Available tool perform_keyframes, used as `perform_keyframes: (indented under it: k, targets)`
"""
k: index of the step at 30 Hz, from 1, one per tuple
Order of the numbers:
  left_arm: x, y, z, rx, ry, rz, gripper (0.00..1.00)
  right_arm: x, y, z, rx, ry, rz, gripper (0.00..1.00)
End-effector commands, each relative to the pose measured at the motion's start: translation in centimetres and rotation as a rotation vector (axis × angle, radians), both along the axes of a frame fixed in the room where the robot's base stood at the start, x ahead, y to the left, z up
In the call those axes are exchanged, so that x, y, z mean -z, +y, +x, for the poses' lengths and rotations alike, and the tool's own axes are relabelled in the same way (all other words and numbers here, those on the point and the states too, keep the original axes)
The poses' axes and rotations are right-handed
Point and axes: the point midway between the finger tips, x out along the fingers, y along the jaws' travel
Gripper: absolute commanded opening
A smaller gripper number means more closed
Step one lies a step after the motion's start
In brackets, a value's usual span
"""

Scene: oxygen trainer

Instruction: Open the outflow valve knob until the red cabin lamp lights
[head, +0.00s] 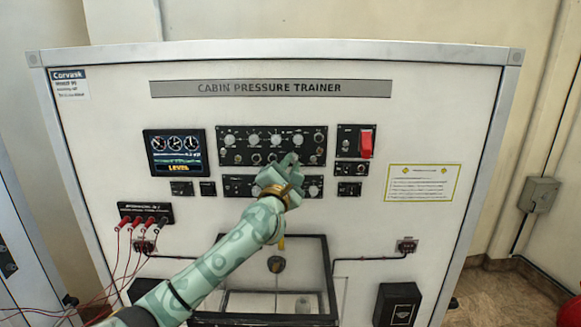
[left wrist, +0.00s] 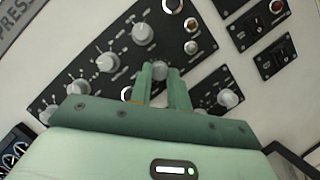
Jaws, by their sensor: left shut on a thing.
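The black control panel (head: 232,156) carries several grey knobs in the head view. My left gripper (head: 291,160) reaches its lower right part. In the left wrist view my left gripper (left wrist: 161,75) is shut on a grey round knob (left wrist: 160,70), whose top shows between the fingertips. Its label is too small to read, so I cannot tell from it whether this is the outflow valve knob. In the left wrist view, a dark red round lamp or button (left wrist: 277,6) is at the upper right; I cannot tell whether it is the cabin lamp.
A red switch guard (head: 366,143) sticks out right of the panel. A display (head: 174,153) is on the left, above several red plugs (head: 135,221) with cables. A framed clear box (head: 314,262) lies below my arm.

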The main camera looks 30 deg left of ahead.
Motion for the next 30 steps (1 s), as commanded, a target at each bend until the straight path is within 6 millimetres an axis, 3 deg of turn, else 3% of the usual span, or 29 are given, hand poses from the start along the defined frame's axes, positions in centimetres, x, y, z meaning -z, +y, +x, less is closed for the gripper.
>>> perform_keyframes:
  k: [8,9,11,22,26,30]
  targets:
    - [-0.2,0.1,0.0,-0.001,-0.003,0.000,0.00,0.0,0.0,0.0,0.000,0.000,0.000,0.36]
    - [-0.2,0.1,0.0,-0.001,-0.003,0.000,0.26,0.0,0.0,0.0,0.000,0.000,0.000,0.36]
    - [-0.2,0.1,0.0,-0.001,-0.003,0.000,0.40,0.0,0.0,0.0,0.000,0.000,0.000,0.36]
    - [0.2,-0.1,-0.6,-0.001,-0.001,0.001,0.40,0.2,0.0,0.0,0.000,0.000,0.000,0.36]
    - [1.0,-0.7,-2.7,0.002,0.000,0.002,0.40,0.7,0.0,0.0,0.000,0.001,0.000,0.36]
    - [2.2,-1.6,-6.2,0.002,0.000,0.003,0.40,1.8,0.0,-0.1,0.000,0.001,0.000,0.36]
